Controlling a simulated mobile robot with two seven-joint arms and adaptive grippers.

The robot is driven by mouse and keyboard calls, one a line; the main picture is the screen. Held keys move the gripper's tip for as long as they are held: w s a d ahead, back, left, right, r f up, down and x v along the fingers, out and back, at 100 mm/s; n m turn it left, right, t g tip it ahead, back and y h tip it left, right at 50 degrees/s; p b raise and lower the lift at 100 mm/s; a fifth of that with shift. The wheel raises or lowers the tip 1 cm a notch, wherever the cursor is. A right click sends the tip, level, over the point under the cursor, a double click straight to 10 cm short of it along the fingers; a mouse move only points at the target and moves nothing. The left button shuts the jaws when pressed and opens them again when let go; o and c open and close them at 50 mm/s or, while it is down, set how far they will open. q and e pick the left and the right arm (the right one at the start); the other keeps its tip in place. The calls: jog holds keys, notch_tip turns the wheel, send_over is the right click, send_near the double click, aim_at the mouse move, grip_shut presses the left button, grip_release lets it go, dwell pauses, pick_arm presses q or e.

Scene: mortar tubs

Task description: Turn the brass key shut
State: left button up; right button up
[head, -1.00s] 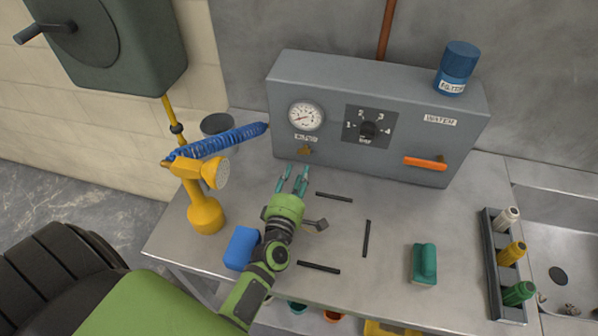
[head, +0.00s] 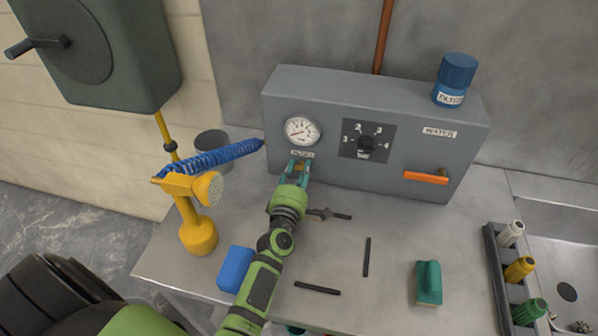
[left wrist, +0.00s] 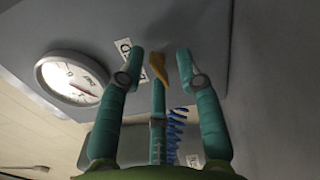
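The brass key (head: 300,168) sits on the front of the grey box (head: 328,176), below the pressure gauge (head: 302,131) and a small label. In the left wrist view the key (left wrist: 158,68) is a yellow-brass piece, tilted in the picture. My left gripper (head: 299,170) is at the key in the head view. In the left wrist view its teal fingers (left wrist: 160,62) are spread, with the key between their tips and gaps showing on either side. The key's base is partly hidden.
A dial (head: 367,143) and an orange lever (head: 425,178) are on the box to the right. A blue filter (head: 456,78) stands on top. A yellow sprayer (head: 199,235) with a blue coil is left of the arm. Dark strips, a blue block (head: 236,268) and a green block (head: 428,283) lie on the bench.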

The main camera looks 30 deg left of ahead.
pick_arm(q)
grip_shut()
jog(key=shift+m+p, duration=0.55)
jog(key=shift+m, duration=0.55)
jog(key=shift+o, duration=0.4)
grip_release()
jog(key=shift+f, duration=0.1)
